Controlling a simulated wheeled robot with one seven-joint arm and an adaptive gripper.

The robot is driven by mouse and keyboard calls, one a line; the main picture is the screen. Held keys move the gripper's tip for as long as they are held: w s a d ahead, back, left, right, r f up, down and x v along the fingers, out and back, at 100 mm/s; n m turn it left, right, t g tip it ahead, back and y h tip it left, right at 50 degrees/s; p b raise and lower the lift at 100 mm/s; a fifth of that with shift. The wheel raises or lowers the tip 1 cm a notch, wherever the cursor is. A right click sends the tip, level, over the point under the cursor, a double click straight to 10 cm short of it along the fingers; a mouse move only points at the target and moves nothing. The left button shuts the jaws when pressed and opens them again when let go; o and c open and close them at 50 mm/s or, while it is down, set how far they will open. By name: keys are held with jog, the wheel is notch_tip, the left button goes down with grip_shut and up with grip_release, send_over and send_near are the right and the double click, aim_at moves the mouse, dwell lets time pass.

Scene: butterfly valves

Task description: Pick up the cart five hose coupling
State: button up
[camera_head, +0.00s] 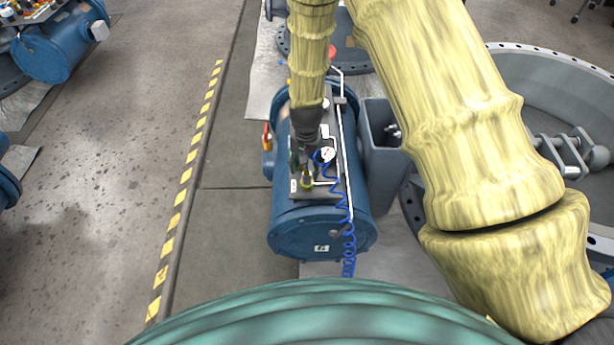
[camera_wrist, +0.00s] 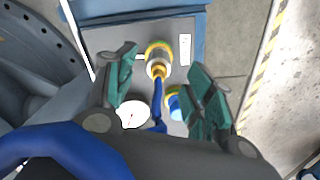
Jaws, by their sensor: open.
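The hose coupling (camera_wrist: 158,58) is a brass-coloured fitting with a blue hose joined to it, on a grey panel. In the head view my gripper (camera_head: 305,158) hangs over the panel, a little behind the coupling. I cannot tell whether it touches anything.
A round gauge (camera_head: 327,154) and white pipes crowd the panel beside my gripper. A second brass and blue fitting (camera_wrist: 173,102) lies between my fingers in view. The coiled blue hose (camera_head: 347,225) hangs down the front.

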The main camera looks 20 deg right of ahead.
aim_at(307, 177)
jog(key=shift+f, duration=1.55)
jog(key=c, duration=1.1)
